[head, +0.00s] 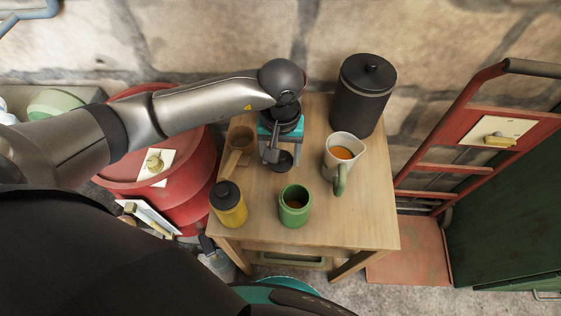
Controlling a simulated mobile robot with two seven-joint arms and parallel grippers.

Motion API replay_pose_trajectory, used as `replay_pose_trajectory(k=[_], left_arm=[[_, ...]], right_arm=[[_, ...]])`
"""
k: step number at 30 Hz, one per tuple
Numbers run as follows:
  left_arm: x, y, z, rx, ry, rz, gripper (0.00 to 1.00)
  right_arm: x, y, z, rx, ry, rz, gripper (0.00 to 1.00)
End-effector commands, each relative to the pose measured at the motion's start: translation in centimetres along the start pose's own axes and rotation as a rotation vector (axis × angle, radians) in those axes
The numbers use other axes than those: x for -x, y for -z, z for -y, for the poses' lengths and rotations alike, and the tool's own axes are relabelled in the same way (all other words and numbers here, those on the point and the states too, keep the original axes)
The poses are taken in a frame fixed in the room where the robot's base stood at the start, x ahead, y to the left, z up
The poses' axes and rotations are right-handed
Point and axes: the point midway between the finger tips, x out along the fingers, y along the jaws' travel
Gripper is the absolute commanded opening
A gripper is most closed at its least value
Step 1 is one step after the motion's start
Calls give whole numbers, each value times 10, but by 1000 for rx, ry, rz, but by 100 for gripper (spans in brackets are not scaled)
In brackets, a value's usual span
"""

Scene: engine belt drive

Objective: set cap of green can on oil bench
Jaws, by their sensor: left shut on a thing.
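The green can (295,208) stands upright and open near the front middle of the wooden oil bench (360,225), with amber liquid showing inside. My left gripper (274,157) reaches over the bench behind the can, pointing down. It is shut on a dark round piece (284,162) that looks like the cap, apart from the can. The wrist hides part of the bench top, and I cannot tell whether the cap touches the wood. My right gripper is not in view.
A white jug (343,150) of orange liquid and a black lidded canister (362,95) stand right of my gripper. The bench's front right is clear. A red drum (190,195) stands left of the bench.

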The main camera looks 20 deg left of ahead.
Motion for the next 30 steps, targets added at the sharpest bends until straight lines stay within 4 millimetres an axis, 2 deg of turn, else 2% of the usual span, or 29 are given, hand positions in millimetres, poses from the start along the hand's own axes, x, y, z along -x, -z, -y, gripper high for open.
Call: replay_pose_trajectory(k=[3,6,19,20,27,30], left_arm=[[-22,-1,0,2,1,5,17],[-32,-1,0,1,1,3,17],[-36,0,0,0,1,1,17],[-35,0,0,0,1,1,72],[-34,0,0,0,1,1,99],[-34,0,0,0,1,1,99]], right_arm=[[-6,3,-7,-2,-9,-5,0],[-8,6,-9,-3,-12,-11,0],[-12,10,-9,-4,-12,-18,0],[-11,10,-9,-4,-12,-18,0],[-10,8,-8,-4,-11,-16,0],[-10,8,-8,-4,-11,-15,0]])
